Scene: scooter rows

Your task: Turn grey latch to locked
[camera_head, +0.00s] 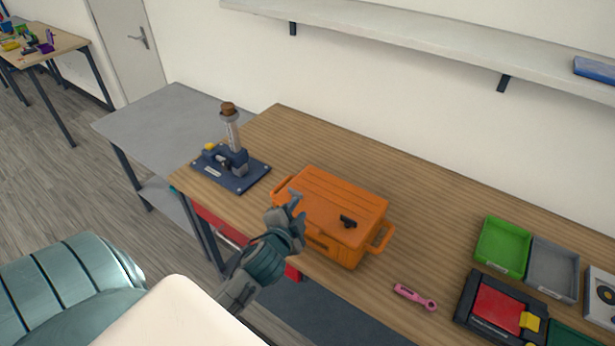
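I cannot make out a grey latch clearly. An orange lidded case (337,195) with side handles stands near the front edge of the wooden table, and a small black part (348,221) is on its lid. A fixture with a dark blue base (240,176), a yellow part and an upright grey column with a brown top stands to the left of the case. My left gripper (296,204) is at the case's front left, covering part of it. Its fingers overlap in this view, so its opening is unclear. My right gripper is out of view.
A pink tool (415,297) lies right of the case. A green tray (503,247), a grey tray (552,269) and a black device with a red panel (498,308) are further right. The wood behind the case is clear. A wall shelf (420,38) runs above.

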